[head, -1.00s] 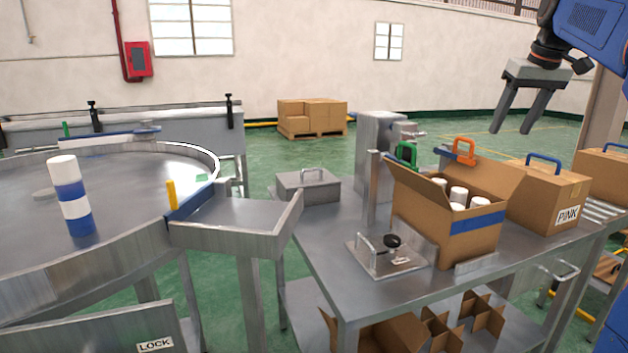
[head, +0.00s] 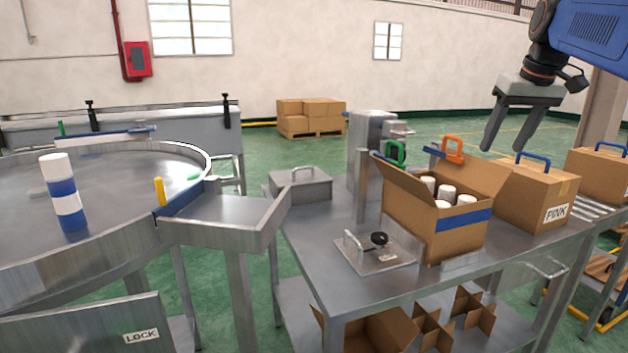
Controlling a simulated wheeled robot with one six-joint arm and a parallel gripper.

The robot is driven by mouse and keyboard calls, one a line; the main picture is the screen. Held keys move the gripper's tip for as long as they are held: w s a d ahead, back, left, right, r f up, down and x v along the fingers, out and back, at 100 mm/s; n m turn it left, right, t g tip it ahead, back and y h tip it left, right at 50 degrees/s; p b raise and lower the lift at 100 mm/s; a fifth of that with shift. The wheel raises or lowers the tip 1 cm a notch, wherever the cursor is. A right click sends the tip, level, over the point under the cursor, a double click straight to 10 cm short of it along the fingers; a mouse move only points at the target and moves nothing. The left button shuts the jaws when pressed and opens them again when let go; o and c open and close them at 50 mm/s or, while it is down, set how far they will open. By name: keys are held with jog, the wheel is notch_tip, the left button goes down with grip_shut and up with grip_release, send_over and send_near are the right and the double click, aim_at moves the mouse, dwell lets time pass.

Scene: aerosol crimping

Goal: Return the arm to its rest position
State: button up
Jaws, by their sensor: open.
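My gripper (head: 512,146) hangs at the upper right of the head view, fingers pointing down and apart, with nothing between them. It appears above and in front of the closed PINK box (head: 535,196), with its fingertips near that box's blue handle in the picture. How far apart they are in depth I cannot tell. My blue arm comes in from the top right corner.
An open carton (head: 430,240) with several white-capped cans stands on the steel table (head: 340,285). A metal fixture (head: 377,253) lies left of it. A round turntable (head: 110,185) at left bears a blue-and-white can (head: 66,200). Another box (head: 597,170) is far right.

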jog(key=s+a+f, duration=0.4)
jog(key=s+f, duration=0.5)
jog(key=f, duration=0.2)
jog(key=s+a+f, duration=0.5)
jog(key=s+f, duration=0.5)
jog(key=f, duration=0.1)
jog(key=s+a+f, duration=0.5)
jog(key=s+f, duration=0.5)
jog(key=f, duration=0.1)
jog(key=shift+a, duration=0.1)
